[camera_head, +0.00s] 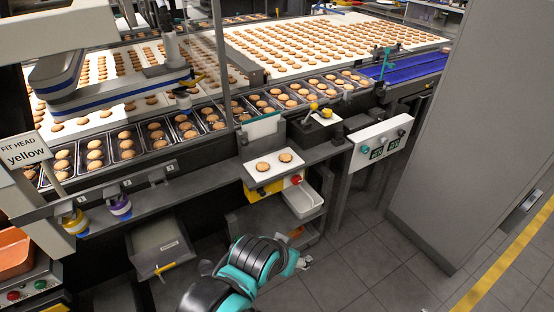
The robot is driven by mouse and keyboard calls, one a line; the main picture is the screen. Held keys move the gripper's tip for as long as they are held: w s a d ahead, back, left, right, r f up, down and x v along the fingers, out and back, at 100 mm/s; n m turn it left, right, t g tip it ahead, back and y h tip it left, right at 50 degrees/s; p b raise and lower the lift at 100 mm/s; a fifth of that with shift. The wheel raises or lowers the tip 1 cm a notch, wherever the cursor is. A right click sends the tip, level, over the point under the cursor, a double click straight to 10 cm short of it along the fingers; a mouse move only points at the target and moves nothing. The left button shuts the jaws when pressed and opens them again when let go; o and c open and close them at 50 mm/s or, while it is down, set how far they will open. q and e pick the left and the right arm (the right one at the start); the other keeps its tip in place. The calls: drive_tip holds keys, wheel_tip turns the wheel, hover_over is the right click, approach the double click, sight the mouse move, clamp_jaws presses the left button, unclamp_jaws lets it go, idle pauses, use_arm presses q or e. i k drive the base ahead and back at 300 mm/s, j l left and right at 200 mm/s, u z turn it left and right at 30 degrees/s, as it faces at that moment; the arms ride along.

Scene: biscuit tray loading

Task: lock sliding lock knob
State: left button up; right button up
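I cannot single out the sliding lock knob with certainty. A thin yellow piece (198,79) shows near the end of the overhead machine arm (110,92). A sign (25,153) reads "FIT HEAD yellow". One teal and black arm of mine enters at the bottom, left of centre; I take it as my left. Its small grey end (304,263) is low over the floor, apart from the bench, and its fingers are too small to read. My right gripper is not in view.
Biscuit trays (127,151) line the conveyor. A white board (262,175) holds two biscuits. A white bin (301,199) is below. A grey cabinet (450,130) stands right; floor before it is clear.

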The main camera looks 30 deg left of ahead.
sight(262, 193)
drive_tip(key=u, duration=1.05)
drive_tip(key=z, duration=1.3)
drive_tip(key=j+u, duration=0.1)
drive_tip(key=u, duration=0.3)
drive_tip(key=i+u, duration=0.15)
drive_tip(key=u, duration=0.3)
drive_tip(key=i+j+u, duration=0.1)
drive_tip(key=u, duration=0.3)
